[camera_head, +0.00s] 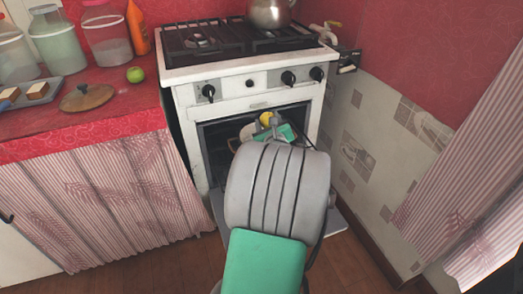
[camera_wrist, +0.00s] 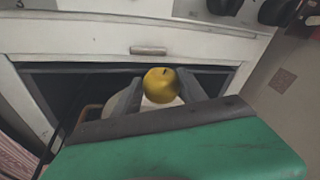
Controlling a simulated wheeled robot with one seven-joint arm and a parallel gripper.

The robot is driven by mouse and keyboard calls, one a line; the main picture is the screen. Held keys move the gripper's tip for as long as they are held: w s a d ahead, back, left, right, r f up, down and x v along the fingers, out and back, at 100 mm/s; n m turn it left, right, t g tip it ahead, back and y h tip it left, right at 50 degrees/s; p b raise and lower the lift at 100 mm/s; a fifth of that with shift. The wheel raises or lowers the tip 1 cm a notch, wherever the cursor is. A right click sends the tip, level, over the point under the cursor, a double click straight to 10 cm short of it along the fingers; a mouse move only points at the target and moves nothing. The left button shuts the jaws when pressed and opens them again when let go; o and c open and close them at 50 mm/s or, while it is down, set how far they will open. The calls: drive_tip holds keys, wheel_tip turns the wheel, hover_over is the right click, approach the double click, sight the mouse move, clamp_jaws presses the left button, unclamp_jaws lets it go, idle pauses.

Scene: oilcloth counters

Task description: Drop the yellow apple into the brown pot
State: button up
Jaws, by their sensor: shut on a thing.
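The yellow apple (camera_wrist: 161,85) is held between the two fingertips of my gripper (camera_wrist: 158,90), in front of the stove's open oven. The apple also shows in the head view (camera_head: 266,118), small, just beyond my wrist at the oven opening. A brownish, pale-rimmed round vessel (camera_head: 247,131), seemingly the brown pot, sits inside the oven at the left of my gripper. In the wrist view a pale rounded surface lies behind and below the apple. My gripper and arm hide most of the vessel, so I cannot tell whether the apple is directly over it.
The white stove (camera_head: 240,70) carries a kettle (camera_head: 270,12) on its hob. Its oven door (camera_head: 334,221) is lowered beneath my arm. The red counter at left holds a green apple (camera_head: 135,74), a brown lid (camera_head: 87,97), jars and an orange bottle (camera_head: 138,28). A wall stands close at right.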

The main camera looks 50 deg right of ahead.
drive_tip(key=o, duration=1.5)
drive_tip(key=shift+s+a, duration=0.1)
drive_tip(key=p+v, duration=0.2)
drive_tip(key=v, duration=0.5)
drive_tip(key=shift+s+a+p, duration=0.2)
drive_tip(key=shift+p, duration=0.1)
